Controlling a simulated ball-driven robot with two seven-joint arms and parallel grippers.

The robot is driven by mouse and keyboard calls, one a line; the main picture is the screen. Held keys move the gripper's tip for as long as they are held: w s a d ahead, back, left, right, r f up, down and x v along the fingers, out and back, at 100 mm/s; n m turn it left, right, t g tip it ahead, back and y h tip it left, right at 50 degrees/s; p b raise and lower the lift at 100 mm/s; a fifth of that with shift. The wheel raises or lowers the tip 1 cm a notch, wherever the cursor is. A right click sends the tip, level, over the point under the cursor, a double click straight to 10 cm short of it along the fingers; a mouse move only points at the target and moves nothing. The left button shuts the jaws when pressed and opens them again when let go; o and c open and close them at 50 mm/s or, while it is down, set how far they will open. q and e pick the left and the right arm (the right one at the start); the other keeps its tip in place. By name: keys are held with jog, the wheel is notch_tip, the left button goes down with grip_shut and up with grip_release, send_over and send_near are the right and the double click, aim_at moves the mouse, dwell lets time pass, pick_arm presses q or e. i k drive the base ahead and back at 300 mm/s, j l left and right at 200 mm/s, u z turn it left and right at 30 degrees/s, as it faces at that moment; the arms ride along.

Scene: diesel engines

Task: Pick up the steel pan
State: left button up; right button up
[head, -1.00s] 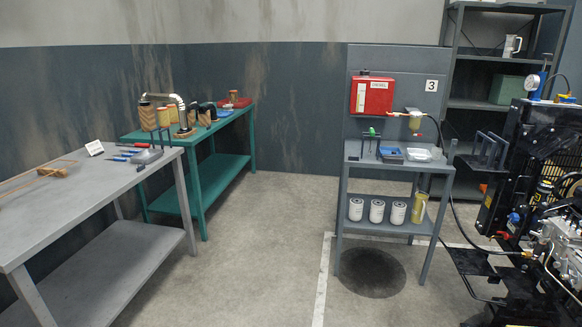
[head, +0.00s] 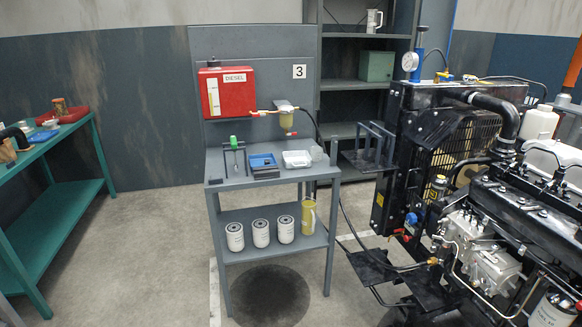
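A small shallow pale-grey pan (head: 297,159) sits on the top of the grey cart (head: 225,177), toward its right side. It looks like the steel pan, but it is too small for me to tell its material. A blue and black box-like item (head: 263,165) stands to its left, and a small clear cup-like item (head: 316,153) stands close at its right. Neither of my grippers shows in the head view.
White filters (head: 260,232) and a yellowish jug (head: 308,216) stand on the cart's lower shelf. A black diesel engine (head: 490,200) stands close on the right. A green bench (head: 60,205) is at left. Floor is clear between bench and cart, with a dark round patch (head: 270,298) below the cart.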

aim_at(293, 159)
jog(key=i+j+z, duration=0.25)
jog(key=i+j, duration=0.85)
jog(key=i+l+z, duration=0.15)
jog(key=i, duration=0.35)
jog(key=i+l+z, duration=0.1)
jog(key=i+l, duration=0.2)
jog(key=i, duration=0.2)
